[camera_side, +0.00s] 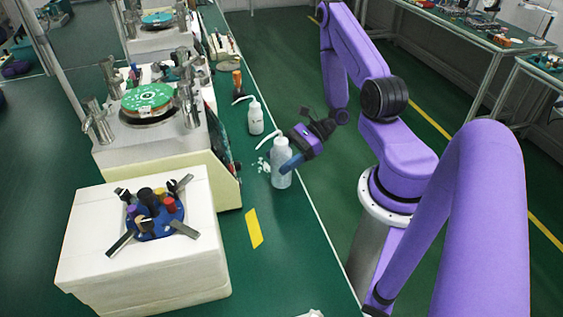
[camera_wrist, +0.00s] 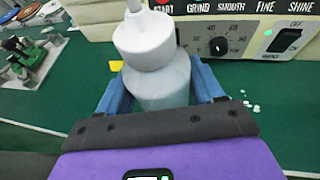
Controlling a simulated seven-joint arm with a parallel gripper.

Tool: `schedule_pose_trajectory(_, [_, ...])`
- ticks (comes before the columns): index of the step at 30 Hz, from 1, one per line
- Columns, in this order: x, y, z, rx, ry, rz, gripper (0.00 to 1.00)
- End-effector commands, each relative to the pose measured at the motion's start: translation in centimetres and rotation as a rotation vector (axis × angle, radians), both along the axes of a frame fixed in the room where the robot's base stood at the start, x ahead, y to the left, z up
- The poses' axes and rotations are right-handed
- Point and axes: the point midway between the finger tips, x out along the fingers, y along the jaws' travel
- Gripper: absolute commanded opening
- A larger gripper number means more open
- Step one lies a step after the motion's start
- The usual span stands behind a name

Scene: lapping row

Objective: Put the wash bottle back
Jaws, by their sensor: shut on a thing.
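A translucent white wash bottle (camera_side: 281,176) with a bent spout is upright on or just above the green bench, near its right edge. My gripper (camera_side: 290,161) comes from the right and is shut around its body. In the wrist view the blue fingers of my gripper (camera_wrist: 162,86) lie on both sides of the bottle (camera_wrist: 158,62), below its shoulder. I cannot tell whether the bottle's base touches the bench. A second, similar wash bottle (camera_side: 255,118) stands farther back on the bench.
White spots (camera_side: 261,166) lie on the bench left of the held bottle. A lapping machine with a control panel (camera_wrist: 245,38) stands beside it. A yellow strip (camera_side: 253,228) marks clear bench in front. A brown-orange bottle (camera_side: 237,82) stands farther back.

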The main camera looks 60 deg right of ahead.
Motion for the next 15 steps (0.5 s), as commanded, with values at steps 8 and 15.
schedule_pose_trajectory(8, [0.0, 0.0, -2.5, 0.001, 0.0, 0.0, 0.24])
schedule_pose_trajectory(15, [0.0, 0.0, -2.8, 0.001, -0.001, 0.0, 0.24])
